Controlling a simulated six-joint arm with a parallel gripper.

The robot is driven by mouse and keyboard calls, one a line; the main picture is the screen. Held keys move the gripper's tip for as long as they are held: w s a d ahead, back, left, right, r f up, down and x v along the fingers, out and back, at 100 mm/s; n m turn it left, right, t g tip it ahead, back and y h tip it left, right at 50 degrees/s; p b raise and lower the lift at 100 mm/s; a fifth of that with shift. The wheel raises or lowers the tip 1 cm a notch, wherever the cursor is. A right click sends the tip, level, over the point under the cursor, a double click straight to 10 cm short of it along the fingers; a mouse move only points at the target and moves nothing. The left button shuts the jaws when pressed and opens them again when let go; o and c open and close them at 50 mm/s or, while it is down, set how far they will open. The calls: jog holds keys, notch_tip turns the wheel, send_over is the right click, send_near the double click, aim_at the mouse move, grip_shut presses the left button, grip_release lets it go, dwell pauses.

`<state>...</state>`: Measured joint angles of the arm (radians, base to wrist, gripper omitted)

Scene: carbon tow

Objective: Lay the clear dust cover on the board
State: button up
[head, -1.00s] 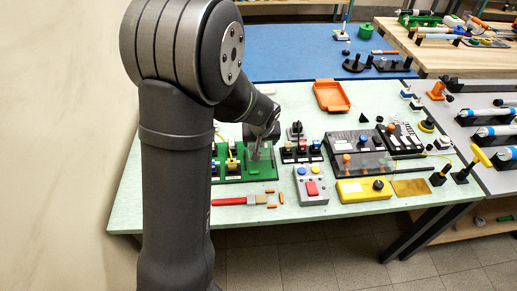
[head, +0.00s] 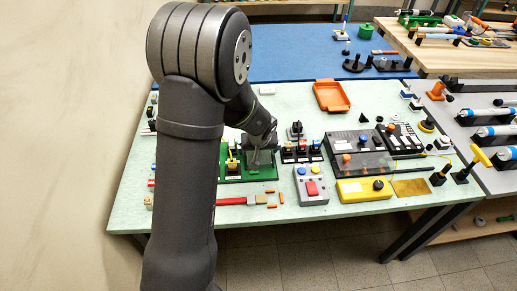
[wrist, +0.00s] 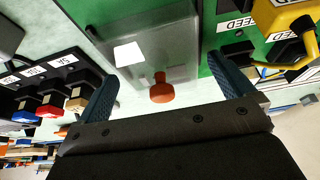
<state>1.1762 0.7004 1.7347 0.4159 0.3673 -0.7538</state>
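In the wrist view, the clear dust cover (wrist: 150,50) is a see-through grey panel with an orange-red knob (wrist: 161,90). It lies over the green board (wrist: 208,82), and a white patch shows on or through it. I cannot tell whether it lies fully flat. My gripper (wrist: 168,85) has its two blue fingers spread wide, with the knob between them and a gap on both sides. In the head view, my gripper (head: 262,156) is over the green board (head: 232,178), and my arm hides much of the board and the cover.
A row of switches (head: 301,152) stands right of the board. A grey box with a red button (head: 311,187), a dark console (head: 352,142) and a yellow box (head: 362,190) are farther right. An orange tray (head: 331,96) lies behind. A red-handled brush (head: 240,200) lies in front.

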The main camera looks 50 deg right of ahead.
jog(key=v, duration=1.2)
jog(key=shift+r, duration=0.1)
jog(key=x, duration=1.2)
dwell(0.4)
